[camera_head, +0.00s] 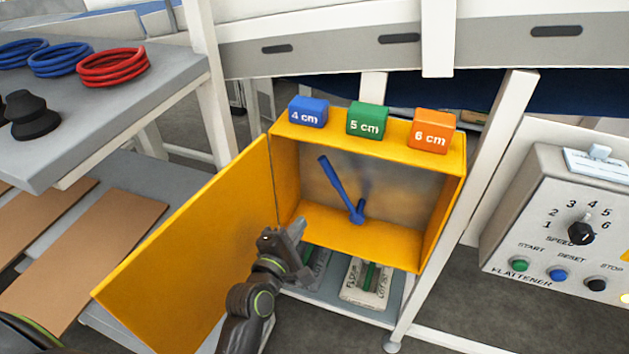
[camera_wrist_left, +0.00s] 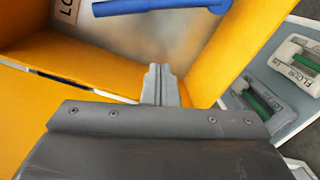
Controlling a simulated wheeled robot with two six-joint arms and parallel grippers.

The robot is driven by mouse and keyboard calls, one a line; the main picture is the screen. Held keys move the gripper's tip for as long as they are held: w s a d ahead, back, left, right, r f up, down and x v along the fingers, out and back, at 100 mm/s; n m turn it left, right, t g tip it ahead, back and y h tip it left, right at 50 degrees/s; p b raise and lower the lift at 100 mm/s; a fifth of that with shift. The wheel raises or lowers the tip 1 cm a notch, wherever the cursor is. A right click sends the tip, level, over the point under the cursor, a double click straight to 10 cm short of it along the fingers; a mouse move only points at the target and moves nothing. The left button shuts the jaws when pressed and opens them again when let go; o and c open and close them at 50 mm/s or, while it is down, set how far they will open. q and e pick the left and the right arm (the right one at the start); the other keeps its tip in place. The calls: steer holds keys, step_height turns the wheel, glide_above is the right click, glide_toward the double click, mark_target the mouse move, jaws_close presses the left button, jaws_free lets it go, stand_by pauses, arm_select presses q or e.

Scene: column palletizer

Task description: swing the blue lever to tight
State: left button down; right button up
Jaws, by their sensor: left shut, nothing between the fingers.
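The blue lever (camera_head: 341,187) is inside an open yellow cabinet (camera_head: 395,141), against its grey back wall. It tilts up and to the left from a blue pivot near the cabinet floor. In the left wrist view the lever (camera_wrist_left: 150,5) crosses the top edge, only partly in view. My left gripper (camera_head: 299,229) is shut and empty, at the lower left of the cabinet opening, apart from the lever. Its fingers (camera_wrist_left: 160,77) point towards the cabinet inside. A pale label (camera_wrist_left: 67,9) starting "LO" is cut off there. My right gripper is not in view.
The cabinet's yellow door (camera_head: 195,255) stands open to the left. Blocks marked 4 cm (camera_head: 308,112), 5 cm (camera_head: 367,119) and 6 cm (camera_head: 433,131) sit on top. Labelled bags (camera_head: 366,288) lie below. A control panel (camera_head: 560,230) stands at right.

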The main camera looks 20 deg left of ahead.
arm_select(q)
steer(key=shift+n+t, duration=0.6)
steer(key=shift+n, duration=0.3)
steer(key=r, duration=0.5)
steer(key=shift+s+r, duration=0.2)
steer(key=shift+r, duration=0.05)
steer(key=w+p, duration=0.4)
steer(key=w, duration=0.6)
steer(key=shift+d, duration=0.3)
steer(key=shift+w, duration=0.1)
